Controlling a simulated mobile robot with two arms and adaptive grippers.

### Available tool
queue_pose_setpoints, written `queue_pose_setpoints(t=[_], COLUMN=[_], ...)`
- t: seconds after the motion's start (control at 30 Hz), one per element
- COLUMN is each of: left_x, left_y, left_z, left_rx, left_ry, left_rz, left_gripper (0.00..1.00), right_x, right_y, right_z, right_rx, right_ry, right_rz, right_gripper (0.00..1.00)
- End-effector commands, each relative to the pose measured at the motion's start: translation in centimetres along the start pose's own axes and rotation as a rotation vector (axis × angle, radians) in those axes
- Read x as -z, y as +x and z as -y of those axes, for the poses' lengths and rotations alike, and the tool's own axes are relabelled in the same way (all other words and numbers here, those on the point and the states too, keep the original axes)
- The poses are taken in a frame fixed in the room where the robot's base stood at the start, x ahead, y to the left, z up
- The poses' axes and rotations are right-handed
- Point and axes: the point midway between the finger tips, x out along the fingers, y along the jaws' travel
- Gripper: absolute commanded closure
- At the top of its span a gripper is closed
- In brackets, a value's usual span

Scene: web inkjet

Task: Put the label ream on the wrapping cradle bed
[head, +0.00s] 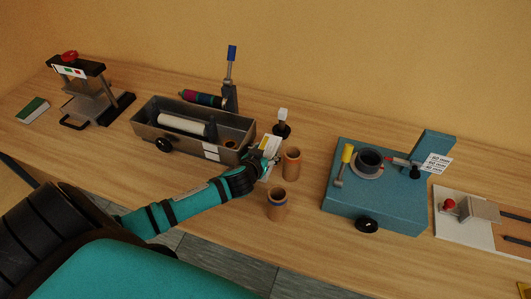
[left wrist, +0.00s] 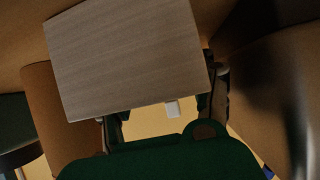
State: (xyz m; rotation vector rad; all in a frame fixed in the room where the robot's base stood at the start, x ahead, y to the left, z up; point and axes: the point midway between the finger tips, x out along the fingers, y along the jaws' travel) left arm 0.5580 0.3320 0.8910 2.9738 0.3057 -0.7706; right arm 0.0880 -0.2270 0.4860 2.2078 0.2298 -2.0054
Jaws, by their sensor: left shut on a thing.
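I cannot tell for sure which fixture is the wrapping cradle bed. My right gripper is not in view.
The grey trough (head: 148,134) with a white roll stands left of the gripper. Two brown cylinders (head: 292,163) (head: 277,204) stand close on its right. A blue machine (head: 375,205) and a white board (head: 455,232) are further right. A press (head: 90,105) stands far left.

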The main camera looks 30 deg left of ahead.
Motion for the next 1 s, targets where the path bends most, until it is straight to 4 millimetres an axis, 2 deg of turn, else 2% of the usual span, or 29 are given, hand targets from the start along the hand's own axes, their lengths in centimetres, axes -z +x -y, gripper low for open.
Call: queue_pose_setpoints(t=[0.3, 0.33, 0.4, 0.77, 0.87, 1.0], left_x=[-0.2, -0.3, -0.2, 0.2, -0.1, -0.2], left_y=[0.2, 0.2, 0.1, -0.2, -1.5, -4.4], left_z=[0.0, 0.0, 0.0, 0.0, -0.1, -0.1], left_rx=[0.0, 0.0, 0.0, 0.0, -0.001, -0.003], left_ry=[-0.001, 0.0, 0.0, 0.001, -0.001, -0.001], left_rz=[-0.002, 0.0, 0.0, -0.001, 0.0, 0.001], left_gripper=[0.83, 0.42, 0.32, 0.32, 0.32, 0.32], right_x=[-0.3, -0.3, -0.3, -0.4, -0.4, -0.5], right_y=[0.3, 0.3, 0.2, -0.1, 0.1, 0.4], right_z=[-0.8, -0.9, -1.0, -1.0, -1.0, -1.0], right_rx=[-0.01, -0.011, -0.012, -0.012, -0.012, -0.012], right_ry=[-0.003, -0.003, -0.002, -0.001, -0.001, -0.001], right_rz=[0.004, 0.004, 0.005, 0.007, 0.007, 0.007], right_gripper=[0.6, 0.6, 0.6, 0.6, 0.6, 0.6])
